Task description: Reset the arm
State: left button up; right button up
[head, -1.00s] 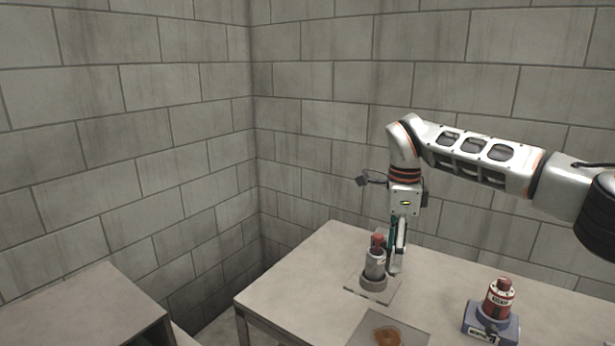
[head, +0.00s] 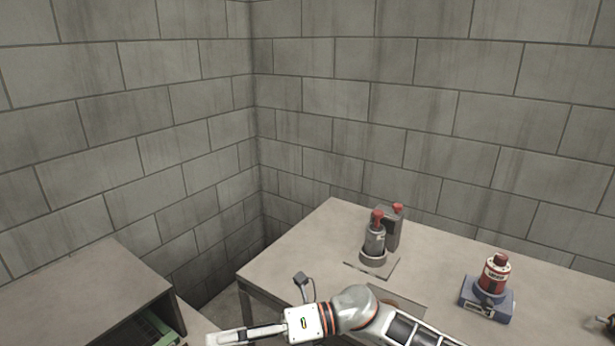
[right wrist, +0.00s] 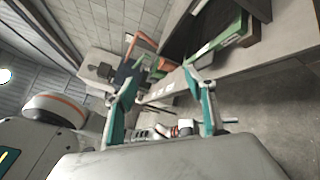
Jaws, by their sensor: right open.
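My right arm reaches in low across the front of the head view. Its gripper (head: 232,338) points left, beyond the near left edge of the table (head: 300,235). In the right wrist view the two teal fingers of the right gripper (right wrist: 163,100) stand wide apart with nothing between them. My left gripper does not show. A grey device with a red top (head: 374,243) stands upright on a plate on the table, clear of the gripper.
A red bottle (head: 494,274) stands on a blue base at the table's right. A grey block with a red knob (head: 393,226) is behind the grey device. A shelf cabinet (head: 85,290) with green items inside is at the lower left, near the gripper. Block walls stand behind.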

jog(key=w+d+f+m+t+h, duration=0.25)
jog(key=d+f+m+t, duration=0.25)
jog(key=d+m+t, duration=0.7)
jog(key=w+d+f+m+t+h, duration=0.25)
jog(key=d+f+m+t, duration=0.35)
jog(key=m, duration=1.1)
jog(key=s+d+f+m+g+h, duration=0.3)
jog(key=s+d+f+m+h, duration=0.6)
jog(key=s+d+f, duration=0.7)
notch_tip(320, 180, down, 3)
jog(key=s+m, duration=0.1)
jog(key=m, duration=0.2)
jog(key=shift+s+d+g, duration=0.2)
jog(key=shift+d+g, duration=0.15)
jog(key=shift+g, duration=0.05)
